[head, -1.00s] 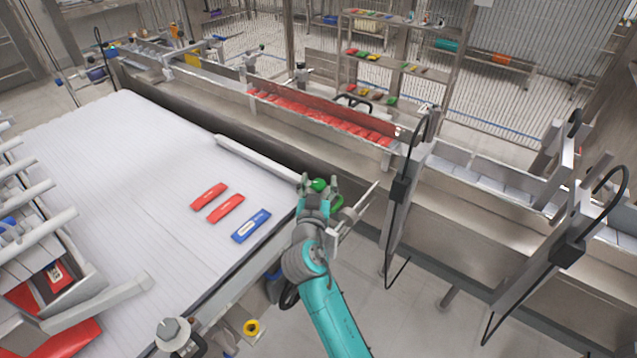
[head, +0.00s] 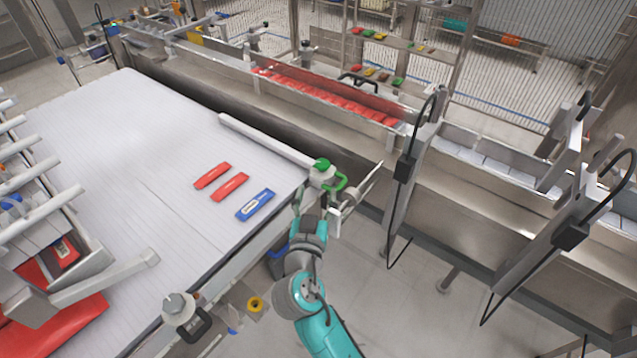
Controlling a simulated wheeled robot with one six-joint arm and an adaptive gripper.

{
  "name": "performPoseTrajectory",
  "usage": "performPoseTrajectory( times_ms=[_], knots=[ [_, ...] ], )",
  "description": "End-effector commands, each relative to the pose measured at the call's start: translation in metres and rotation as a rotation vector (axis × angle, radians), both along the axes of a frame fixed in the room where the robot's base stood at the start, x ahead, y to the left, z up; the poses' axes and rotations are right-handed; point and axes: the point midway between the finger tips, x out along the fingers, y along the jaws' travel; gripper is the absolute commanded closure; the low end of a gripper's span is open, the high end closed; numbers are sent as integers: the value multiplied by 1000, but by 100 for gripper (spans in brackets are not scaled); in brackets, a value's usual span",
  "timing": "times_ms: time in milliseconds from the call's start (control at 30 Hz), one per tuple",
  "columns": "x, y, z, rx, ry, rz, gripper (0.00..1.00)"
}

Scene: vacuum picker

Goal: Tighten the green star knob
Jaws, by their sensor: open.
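The green star knob (head: 322,164) sits on top of a grey clamp block at the near end of the long white guide rail (head: 262,138), at the belt's right corner. A green looped handle (head: 338,184) sticks out just below and to the right of it. My gripper (head: 316,197) is open and empty, below the knob in the picture and on the near side of the clamp. Its fingers point up toward the clamp, and the knob's top is clear of them. Whether a finger touches the clamp block cannot be told.
Two red packets (head: 230,187) and a blue packet (head: 256,205) lie on the white belt (head: 130,130) to the left. A steel conveyor trough (head: 350,135) with red packets runs behind. A metal bracket with a black cable (head: 403,170) stands close right of the clamp.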

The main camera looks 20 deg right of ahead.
Motion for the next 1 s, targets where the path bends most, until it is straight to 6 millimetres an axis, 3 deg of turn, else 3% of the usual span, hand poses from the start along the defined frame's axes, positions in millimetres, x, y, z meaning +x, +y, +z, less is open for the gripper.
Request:
performPoseTrajectory(
  times_ms=[433, 767, 1000],
  knots=[
    [-7, 3, 0, 1, 0, -1, 36],
    [15, -8, -5, 0, -2, -2, 36],
    [51, -25, -5, 2, -3, -4, 36]
  ],
)
